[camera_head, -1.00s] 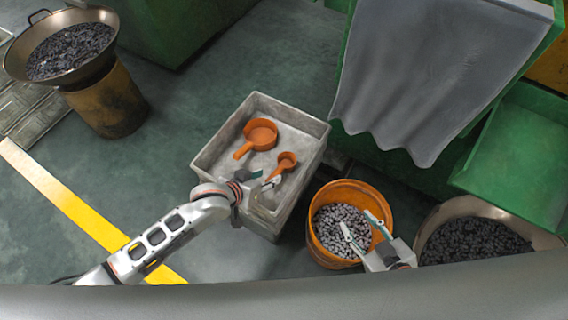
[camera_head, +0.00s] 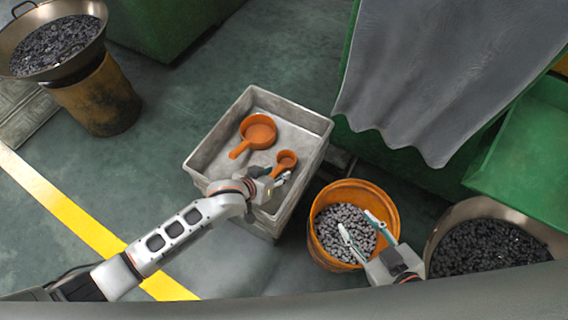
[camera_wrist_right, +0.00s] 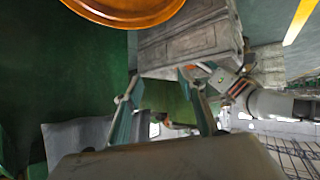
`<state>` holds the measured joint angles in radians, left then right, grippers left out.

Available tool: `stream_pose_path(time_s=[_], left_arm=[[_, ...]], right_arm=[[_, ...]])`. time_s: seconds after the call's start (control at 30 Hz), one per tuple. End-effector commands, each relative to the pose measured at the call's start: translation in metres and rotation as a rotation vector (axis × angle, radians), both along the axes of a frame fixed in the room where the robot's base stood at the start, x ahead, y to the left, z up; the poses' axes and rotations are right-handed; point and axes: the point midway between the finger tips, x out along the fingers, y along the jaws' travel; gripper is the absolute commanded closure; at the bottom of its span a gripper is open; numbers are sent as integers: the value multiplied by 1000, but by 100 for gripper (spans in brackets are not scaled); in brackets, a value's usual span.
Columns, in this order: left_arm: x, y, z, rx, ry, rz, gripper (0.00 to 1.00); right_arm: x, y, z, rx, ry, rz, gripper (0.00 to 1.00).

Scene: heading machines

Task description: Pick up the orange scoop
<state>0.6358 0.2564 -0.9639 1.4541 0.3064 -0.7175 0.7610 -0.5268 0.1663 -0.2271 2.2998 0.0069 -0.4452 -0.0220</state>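Two orange scoops lie in the grey bin (camera_head: 205,158). The larger scoop (camera_head: 259,132) is nearer the bin's middle, its handle pointing lower left. The smaller scoop (camera_head: 287,158) is at the right side, its handle pointing down toward my left gripper. My left gripper (camera_head: 276,174) is at the bin's near end, fingers apart on either side of the small scoop's handle; contact cannot be made out. My right gripper (camera_head: 356,221) is open and empty above the orange bucket; its fingers also show in the right wrist view (camera_wrist_right: 160,84).
The orange bucket (camera_head: 391,200) of grey pieces stands right of the bin and shows in the right wrist view (camera_wrist_right: 125,12). A metal bowl (camera_head: 440,232) of dark pieces is at the lower right. Green machinery (camera_head: 515,150) with a grey sheet (camera_head: 420,70) stands behind.

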Motion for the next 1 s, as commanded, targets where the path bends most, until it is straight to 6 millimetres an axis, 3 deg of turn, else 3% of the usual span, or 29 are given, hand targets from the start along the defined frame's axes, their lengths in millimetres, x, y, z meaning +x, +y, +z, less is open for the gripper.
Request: stream_pose_path(time_s=[0.03,0.17,0.2,0.5,0.63,0.8,1.0], left_arm=[[0,0,1,0,-1,0,64],[0,0,1,0,-1,0,97],[0,0,1,0,-1,0,100],[0,0,1,0,-1,0,100],[2,0,12,0,-6,0,100],[6,0,50,-3,-17,-1,100],[6,-1,108,-3,-19,0,100]], right_arm=[[0,0,1,0,-1,0,60],[0,0,0,0,1,1,60],[-1,0,-1,0,2,1,60],[-7,0,-5,-1,15,1,60],[-5,0,1,-2,7,1,60],[2,-6,15,-19,-16,-2,60],[-7,-16,7,-39,12,-18,60]])
